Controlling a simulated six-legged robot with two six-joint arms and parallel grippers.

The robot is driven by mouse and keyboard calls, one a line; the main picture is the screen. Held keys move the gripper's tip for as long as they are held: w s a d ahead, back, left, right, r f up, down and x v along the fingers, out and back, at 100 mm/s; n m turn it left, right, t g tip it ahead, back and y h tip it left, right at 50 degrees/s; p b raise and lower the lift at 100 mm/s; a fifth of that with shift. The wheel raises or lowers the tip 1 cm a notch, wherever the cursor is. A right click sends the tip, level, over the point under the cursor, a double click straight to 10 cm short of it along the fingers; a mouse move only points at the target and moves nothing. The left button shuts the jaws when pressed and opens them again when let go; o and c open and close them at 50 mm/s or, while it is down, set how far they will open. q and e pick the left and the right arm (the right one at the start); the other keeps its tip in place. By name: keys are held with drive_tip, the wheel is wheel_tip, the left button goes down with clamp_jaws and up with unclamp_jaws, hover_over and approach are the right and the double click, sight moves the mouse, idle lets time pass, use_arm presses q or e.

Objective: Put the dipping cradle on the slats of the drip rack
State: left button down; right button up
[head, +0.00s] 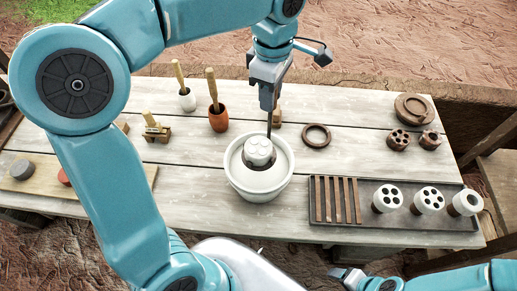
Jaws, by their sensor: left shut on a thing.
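My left gripper (269,103) is shut on the upright dark stem of the dipping cradle (269,130), above the back of a white bowl (233,181). The lower part of the cradle is mostly hidden. A white piece with holes in its top (258,148) shows at the bowl's mouth, just under the stem. The drip rack (374,236) is a dark tray to the right of the bowl. Its slats (337,200) run across the left end and are bare. My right gripper (347,276) is low at the bottom edge; its jaws are unclear.
Several white pieces with dark holes (430,198) stand in the rack's right part. Behind lie a brown ring (317,135) and brown holed pieces (399,139). Pots with brushes (218,119) stand back left. The wood between bowl and rack is clear.

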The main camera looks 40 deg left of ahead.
use_arm(q)
wheel_tip(320, 180, up, 2)
drive_tip(key=shift+r+p, duration=0.25)
drive_tip(key=shift+p, duration=0.6)
drive_tip(key=shift+f, duration=0.1)
